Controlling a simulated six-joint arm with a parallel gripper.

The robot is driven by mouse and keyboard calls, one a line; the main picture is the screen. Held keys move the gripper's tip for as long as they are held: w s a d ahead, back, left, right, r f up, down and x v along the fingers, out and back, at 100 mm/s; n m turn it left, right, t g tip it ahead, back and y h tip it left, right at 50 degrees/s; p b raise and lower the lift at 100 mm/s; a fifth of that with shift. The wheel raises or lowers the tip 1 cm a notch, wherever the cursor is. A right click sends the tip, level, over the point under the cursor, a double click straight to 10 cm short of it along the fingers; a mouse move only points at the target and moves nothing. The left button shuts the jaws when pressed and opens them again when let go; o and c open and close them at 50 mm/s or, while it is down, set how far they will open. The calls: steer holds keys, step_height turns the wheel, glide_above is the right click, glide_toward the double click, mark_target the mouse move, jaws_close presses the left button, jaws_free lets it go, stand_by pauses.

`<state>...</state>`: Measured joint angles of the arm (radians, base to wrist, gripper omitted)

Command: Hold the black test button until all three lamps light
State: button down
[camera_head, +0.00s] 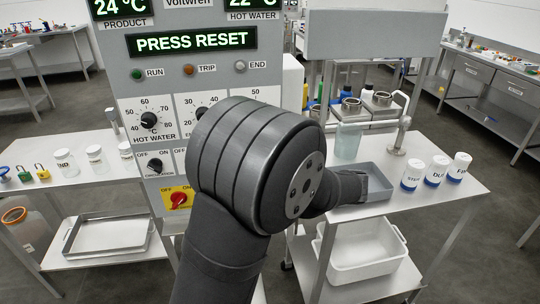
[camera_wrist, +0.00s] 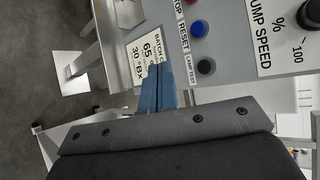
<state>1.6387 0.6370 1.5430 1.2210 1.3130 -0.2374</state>
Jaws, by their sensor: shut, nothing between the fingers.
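The black lamp test button (camera_wrist: 205,66) is on the grey panel in the wrist view, with a small label beside it. My gripper (camera_wrist: 157,70) shows as blue fingers, closed together and empty, to the left of the button in the picture. I see no contact between them. In the head view the run lamp (camera_head: 137,74) is dull green, the trip lamp (camera_head: 188,69) dull amber and the end lamp (camera_head: 240,66) pale; none looks brightly lit. My arm hides the test button and my fingers in that view.
A blue reset button (camera_wrist: 199,28) sits close to the black one, with a red stop button beyond it. A pump speed knob (camera_wrist: 311,13) is at the right. The display (camera_head: 191,41) reads PRESS RESET. A grey tray (camera_head: 378,181) and white bottles (camera_head: 412,174) stand on the right table.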

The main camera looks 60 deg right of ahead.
steer(key=w+d, duration=0.6)
steer(key=shift+w, duration=0.15)
steer(key=shift+w+d, duration=0.1)
steer(key=shift+d, duration=0.1)
stand_by(2.0)
steer(key=shift+w+d, duration=0.2)
steer(key=shift+w+d, duration=0.4)
stand_by(0.9)
steer(key=shift+s+a, duration=0.1)
steer(key=shift+s, duration=0.05)
stand_by(0.3)
steer(key=shift+s+a, duration=0.55)
steer(key=shift+a, duration=0.05)
steer(key=shift+s, duration=0.1)
steer(key=shift+s+a, duration=1.7)
steer(key=shift+a, duration=0.1)
steer(key=shift+w+d, duration=0.1)
